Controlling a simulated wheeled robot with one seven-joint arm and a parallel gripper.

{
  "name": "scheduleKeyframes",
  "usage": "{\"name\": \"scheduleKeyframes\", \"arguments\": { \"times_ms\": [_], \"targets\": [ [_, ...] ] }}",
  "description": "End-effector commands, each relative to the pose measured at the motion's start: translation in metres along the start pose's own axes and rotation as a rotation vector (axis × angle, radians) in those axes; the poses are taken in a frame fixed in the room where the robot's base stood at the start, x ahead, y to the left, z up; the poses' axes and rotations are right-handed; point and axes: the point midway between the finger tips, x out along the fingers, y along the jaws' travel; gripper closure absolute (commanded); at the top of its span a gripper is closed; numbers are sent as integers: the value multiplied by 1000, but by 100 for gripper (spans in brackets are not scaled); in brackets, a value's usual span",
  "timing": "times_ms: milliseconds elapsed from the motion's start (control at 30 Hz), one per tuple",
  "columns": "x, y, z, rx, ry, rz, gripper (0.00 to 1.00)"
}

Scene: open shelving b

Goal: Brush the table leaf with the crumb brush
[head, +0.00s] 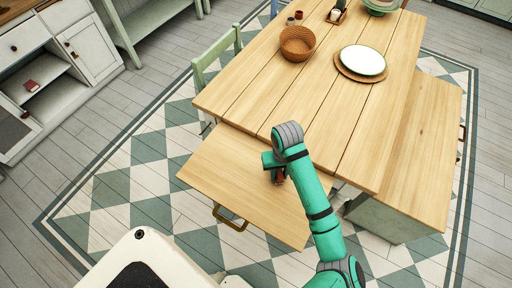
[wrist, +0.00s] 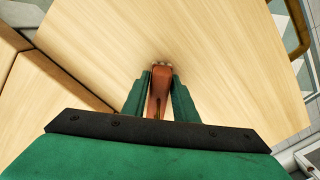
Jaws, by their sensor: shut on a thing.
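The table leaf (head: 222,180) is the light wooden panel at the near end of the table, and it fills much of the wrist view (wrist: 225,60). My gripper (head: 278,178) is over the leaf's right part. In the wrist view its green fingers (wrist: 160,85) are shut on the crumb brush (wrist: 159,88), which has a reddish-brown handle. Pale bristle tufts show at the brush's far end, at or just above the leaf; I cannot tell whether they touch. In the head view my arm and gripper hide most of the brush. No crumbs can be made out.
The main table (head: 330,105) holds a wicker basket (head: 297,43), a white plate (head: 362,60) and small items at the back. A green chair (head: 218,62) stands at its left. A wooden-topped bench (head: 425,150) is at the right. The leaf has a brass handle (head: 230,219).

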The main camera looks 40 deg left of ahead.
Motion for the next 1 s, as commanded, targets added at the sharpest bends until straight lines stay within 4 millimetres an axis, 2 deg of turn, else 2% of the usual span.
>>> {"name": "scheduleKeyframes", "arguments": {
  "times_ms": [33,67,600,1000],
  "targets": [
    [-15,1,-2,-3,8,6,100],
    [-20,0,-1,-4,7,4,100],
    [-66,-2,-2,-8,6,4,100],
    [-76,-3,-2,-8,5,2,100]
  ]
}}
